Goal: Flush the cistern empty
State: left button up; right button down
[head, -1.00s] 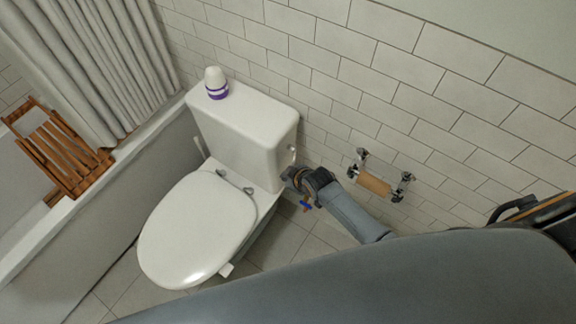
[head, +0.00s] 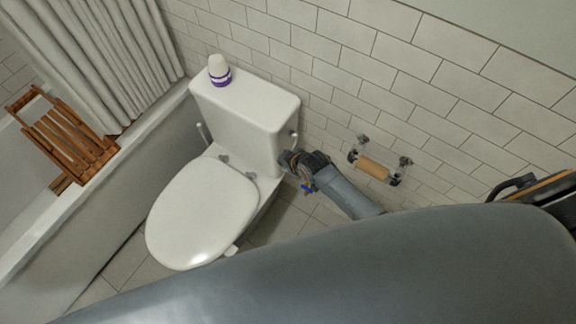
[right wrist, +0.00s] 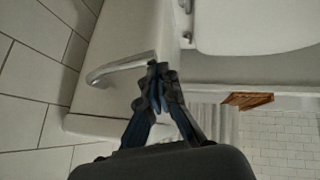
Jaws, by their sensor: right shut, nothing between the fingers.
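The white cistern (head: 245,115) stands against the tiled wall, behind the toilet's closed lid (head: 200,213). A metal flush lever (right wrist: 120,68) sticks out from the cistern's side in the right wrist view. My left gripper is not in view.
A white and purple bottle (head: 218,70) stands on the cistern top. A toilet paper holder (head: 373,168) is on the wall right of my arm. A bathtub with a wooden rack (head: 65,140) and a grey curtain (head: 90,55) are at the left.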

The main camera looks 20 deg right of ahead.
pick_arm(q)
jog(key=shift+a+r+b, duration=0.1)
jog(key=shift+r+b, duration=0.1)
jog(key=shift+b, duration=0.2)
pick_arm(e)
jog(key=s+r, duration=0.7)
jog(key=shift+s, duration=0.35)
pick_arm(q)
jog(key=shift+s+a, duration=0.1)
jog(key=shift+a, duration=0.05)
pick_arm(e)
jog(key=shift+a, duration=0.1)
